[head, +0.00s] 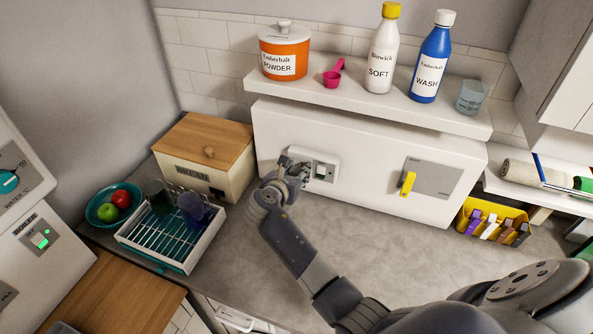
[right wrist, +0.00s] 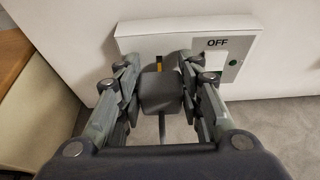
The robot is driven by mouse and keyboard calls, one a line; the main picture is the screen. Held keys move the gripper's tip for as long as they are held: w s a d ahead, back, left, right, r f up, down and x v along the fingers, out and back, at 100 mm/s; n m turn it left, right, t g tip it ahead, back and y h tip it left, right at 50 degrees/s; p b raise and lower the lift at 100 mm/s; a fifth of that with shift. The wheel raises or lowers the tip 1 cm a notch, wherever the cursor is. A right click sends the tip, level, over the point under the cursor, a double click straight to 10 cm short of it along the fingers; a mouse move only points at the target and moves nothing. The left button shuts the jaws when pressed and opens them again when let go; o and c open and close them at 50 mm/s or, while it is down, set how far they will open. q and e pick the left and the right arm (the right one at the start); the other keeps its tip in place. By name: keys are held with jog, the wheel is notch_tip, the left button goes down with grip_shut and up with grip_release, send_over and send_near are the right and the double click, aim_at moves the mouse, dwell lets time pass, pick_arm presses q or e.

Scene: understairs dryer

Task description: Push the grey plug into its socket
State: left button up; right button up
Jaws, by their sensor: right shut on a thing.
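The grey plug (right wrist: 160,93) is a dark block between the fingers of my right gripper (right wrist: 160,98), with its cable hanging below. My right gripper also shows in the head view (head: 290,171), at the left part of the white socket plate (head: 326,161), shut on the plug. In the right wrist view the socket plate (right wrist: 142,44) is just beyond the plug. A brass-coloured pin shows between plug and plate; a gap seems visible, but I cannot tell if the pin tips enter the holes. The switch beside it reads OFF (right wrist: 217,43). My left gripper is not in view.
A bread box (head: 205,155) and a dish rack (head: 172,237) stand left of the gripper. A shelf (head: 370,98) with bottles overhangs the socket panel. A yellow-handled switch (head: 407,184) is to the right. The worktop (head: 365,238) in front is clear.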

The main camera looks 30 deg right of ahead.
jog(key=shift+p, duration=0.8)
dwell(0.7)
jog(key=shift+w+d+r, duration=0.1)
jog(key=shift+w+d, duration=0.1)
jog(key=shift+d, duration=0.05)
dwell(0.5)
jog(key=shift+s+a, duration=0.15)
jog(key=shift+a, duration=0.1)
jog(key=shift+s+a, duration=1.25)
jog(key=shift+a, duration=0.15)
